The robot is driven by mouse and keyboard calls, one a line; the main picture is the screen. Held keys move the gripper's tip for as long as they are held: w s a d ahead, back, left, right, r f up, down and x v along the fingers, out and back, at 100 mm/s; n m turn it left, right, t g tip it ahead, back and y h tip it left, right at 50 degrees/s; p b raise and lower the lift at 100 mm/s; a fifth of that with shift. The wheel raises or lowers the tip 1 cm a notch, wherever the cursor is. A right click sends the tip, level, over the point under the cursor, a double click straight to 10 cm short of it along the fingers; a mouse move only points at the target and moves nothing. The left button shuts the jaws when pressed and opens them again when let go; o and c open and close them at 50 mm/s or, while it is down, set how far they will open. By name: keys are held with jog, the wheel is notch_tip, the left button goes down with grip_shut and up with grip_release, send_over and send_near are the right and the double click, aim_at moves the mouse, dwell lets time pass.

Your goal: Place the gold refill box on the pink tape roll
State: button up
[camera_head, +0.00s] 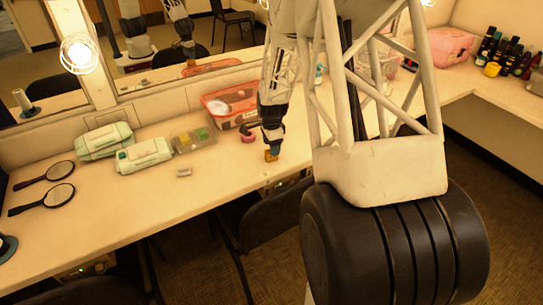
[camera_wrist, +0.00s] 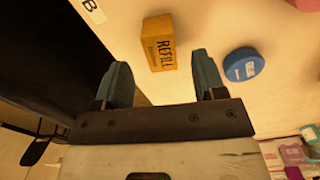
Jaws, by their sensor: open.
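The gold refill box (camera_wrist: 158,42) lies on the table just beyond my gripper (camera_wrist: 163,75) in the wrist view, with "REFILL" on its side. The two blue fingers are apart with nothing between them. In the head view, my gripper (camera_head: 272,148) is low over the table at the gold box (camera_head: 271,156), which it partly covers. The pink tape roll (camera_head: 248,135) is on the table behind and left of the gripper. A pink edge (camera_wrist: 307,4) at the wrist view's top right may be this roll; most of it is cut off.
A blue round roll (camera_wrist: 243,64) lies right of the box in the wrist view. In the head view, a red-rimmed bin (camera_head: 214,101), a clear organizer (camera_head: 190,141), pale green cases (camera_head: 144,156) and hand mirrors (camera_head: 42,199) stand to the left. The table's front edge is close.

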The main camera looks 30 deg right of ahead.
jog(key=shift+w+f, duration=0.1)
jog(key=shift+f, duration=2.15)
jog(key=shift+c, duration=0.5)
jog(key=c, duration=1)
jog(key=shift+o, duration=0.2)
jog(key=shift+r, duration=0.2)
jog(key=shift+r, duration=4.85)
